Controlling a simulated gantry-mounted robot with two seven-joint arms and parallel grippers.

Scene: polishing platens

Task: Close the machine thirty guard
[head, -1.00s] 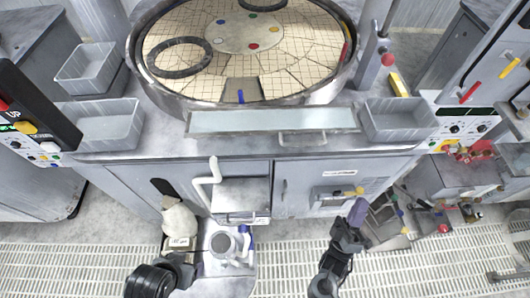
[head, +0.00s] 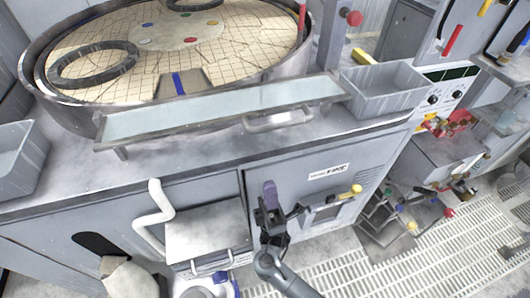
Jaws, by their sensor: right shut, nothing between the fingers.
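The guard (head: 215,108) is a long pale, see-through panel in a metal frame. It lies low along the front rim of the round polishing platen (head: 100,30), over the worktop edge. Its bar handle (head: 278,121) sticks out at the front, right of its middle. My right gripper (head: 269,193) is shut and empty, with purplish fingers pointing up. In the picture it is below the handle and in front of the grey cabinet, apart from the guard. My left gripper is out of view.
A grey bin (head: 385,92) stands at the guard's right end, and another bin (head: 18,160) is at the left. A red-knobbed post (head: 354,18) rises behind the right bin.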

